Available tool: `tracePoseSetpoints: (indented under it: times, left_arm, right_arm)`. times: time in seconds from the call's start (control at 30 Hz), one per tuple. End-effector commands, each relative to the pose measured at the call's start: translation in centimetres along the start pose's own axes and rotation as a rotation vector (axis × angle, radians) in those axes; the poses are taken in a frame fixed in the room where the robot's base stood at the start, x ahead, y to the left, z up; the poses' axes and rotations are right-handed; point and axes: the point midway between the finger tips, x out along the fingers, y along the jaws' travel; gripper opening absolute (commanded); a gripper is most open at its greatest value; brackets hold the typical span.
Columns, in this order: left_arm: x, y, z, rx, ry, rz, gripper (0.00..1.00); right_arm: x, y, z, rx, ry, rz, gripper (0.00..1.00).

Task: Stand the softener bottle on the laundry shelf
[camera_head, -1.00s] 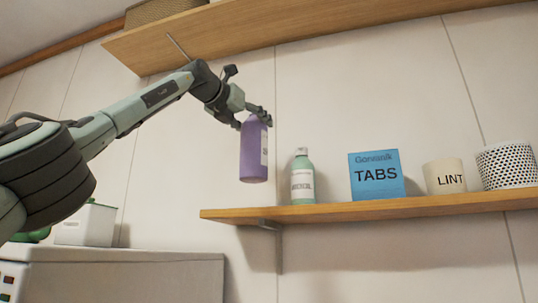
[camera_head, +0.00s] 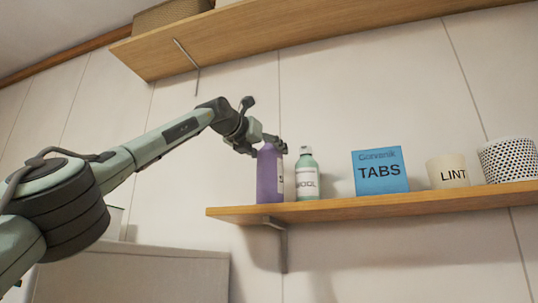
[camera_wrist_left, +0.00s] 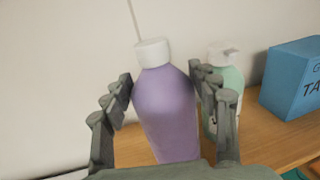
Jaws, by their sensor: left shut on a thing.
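The softener bottle is the purple bottle (camera_head: 269,177) with a white cap; it also shows in the left wrist view (camera_wrist_left: 169,110). It is upright at the left end of the laundry shelf (camera_head: 375,203), its base at the height of the shelf board. I cannot tell whether the base touches the wood. My left gripper (camera_head: 270,146) is shut on its upper part, with a finger on each side in the left wrist view (camera_wrist_left: 163,90). The bottle's cap is hidden by the gripper in the head view. My right gripper is not in view.
A green bottle (camera_head: 307,175) stands close to the right of the purple one. Further right are a blue TABS box (camera_head: 380,171), a LINT pot (camera_head: 447,173) and a dotted container (camera_head: 508,160). An upper shelf (camera_head: 230,40) hangs above. A grey appliance (camera_head: 130,275) stands below left.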

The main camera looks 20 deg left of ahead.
Motion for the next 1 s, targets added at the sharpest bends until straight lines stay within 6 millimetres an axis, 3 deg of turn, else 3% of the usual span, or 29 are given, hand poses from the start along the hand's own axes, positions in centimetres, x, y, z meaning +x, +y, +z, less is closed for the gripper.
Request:
tracePoseSetpoints:
  times: [0.3, 0.33, 0.47, 0.87, 0.93, 1.0]
  left_arm:
    - [-0.1, 0.0, -0.1, -0.001, -0.003, 0.000, 0.00]
    - [0.0, 0.0, -0.2, 0.000, 0.000, 0.000, 0.62]
    - [0.0, 0.0, -0.2, 0.000, 0.000, 0.000, 0.78]
    - [0.0, 0.0, 0.1, 0.000, 0.000, 0.000, 0.80]
    - [-0.3, 0.1, -0.1, 0.000, -0.001, 0.000, 0.80]
    - [-0.9, 0.1, -0.2, -0.001, -0.002, 0.000, 0.80]
  right_arm:
    - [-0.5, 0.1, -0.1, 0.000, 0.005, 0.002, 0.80]
    - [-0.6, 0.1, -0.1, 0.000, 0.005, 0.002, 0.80]
    - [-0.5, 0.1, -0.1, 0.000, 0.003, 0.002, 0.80]
    - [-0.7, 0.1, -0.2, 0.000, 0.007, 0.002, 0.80]
    - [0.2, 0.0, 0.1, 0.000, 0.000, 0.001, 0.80]
    - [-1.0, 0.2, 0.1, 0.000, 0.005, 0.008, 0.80]
